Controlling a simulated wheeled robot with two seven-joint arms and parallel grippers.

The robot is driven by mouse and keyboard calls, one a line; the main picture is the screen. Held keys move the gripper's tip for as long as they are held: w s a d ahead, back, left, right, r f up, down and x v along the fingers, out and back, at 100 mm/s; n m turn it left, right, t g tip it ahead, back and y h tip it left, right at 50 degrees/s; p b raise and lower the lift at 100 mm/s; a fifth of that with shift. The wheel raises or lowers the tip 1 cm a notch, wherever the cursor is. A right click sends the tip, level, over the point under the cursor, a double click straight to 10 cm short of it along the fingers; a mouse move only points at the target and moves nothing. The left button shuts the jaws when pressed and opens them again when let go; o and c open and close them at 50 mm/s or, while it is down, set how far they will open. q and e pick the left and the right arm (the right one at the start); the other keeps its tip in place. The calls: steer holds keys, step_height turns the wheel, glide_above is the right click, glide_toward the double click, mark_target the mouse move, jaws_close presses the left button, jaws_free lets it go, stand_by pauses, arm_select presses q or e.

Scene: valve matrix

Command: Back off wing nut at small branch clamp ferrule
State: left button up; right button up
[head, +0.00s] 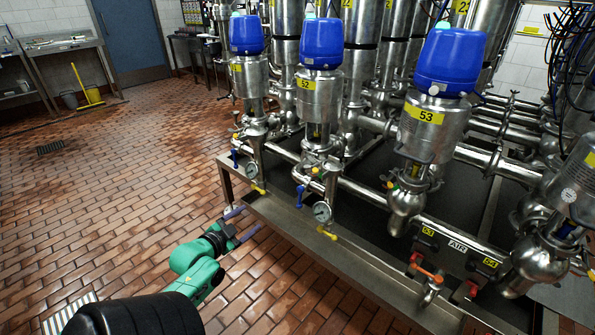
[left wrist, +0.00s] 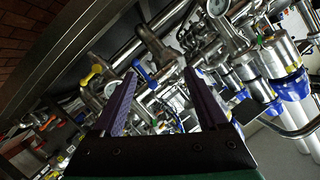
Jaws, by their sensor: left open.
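My left gripper (head: 252,217) is open and empty, its two purple fingers spread in front of the skid's lower front rail. In the left wrist view the open fingers (left wrist: 162,74) point at small branch piping with a blue lever (left wrist: 144,72). No finger visibly touches anything. In the head view, small branches carry a blue lever (head: 300,196), a round gauge (head: 322,211) and a yellow handle (head: 327,234). The clamp's wing nut is too small and dark to make out in either view. My right gripper is out of view.
Steel valves with blue caps (head: 321,43) stand above the skid; yellow labels read 52 and 53 (head: 425,115). The steel front ledge (head: 350,268) runs below the branches. An orange handle (head: 427,270) sticks out at right.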

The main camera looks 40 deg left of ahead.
arm_select(q)
steer(key=w+d+r+n+t+h, duration=0.1)
steer(key=d+r+n+t+h, duration=0.1)
steer(key=d+r, duration=0.3)
steer(key=w+d+r+n+t+h, duration=0.1)
steer(key=w+d+r+n+t, duration=0.15)
steer(key=r, duration=0.45)
steer(key=p, duration=0.5)
glide_toward(309, 170)
steer(key=r, duration=0.2)
steer(key=shift+g, duration=0.35)
steer(key=w, duration=0.3)
steer(key=w+f+p, duration=0.1)
steer(key=w, duration=0.1)
steer(key=w+p, duration=0.1)
steer(key=w, duration=0.2)
steer(key=shift+w+a+f, duration=0.2)
steer(key=shift+w+f, duration=0.05)
steer(key=shift+w, duration=0.05)
steer(key=c, duration=1.1)
steer(key=shift+n, duration=0.25)
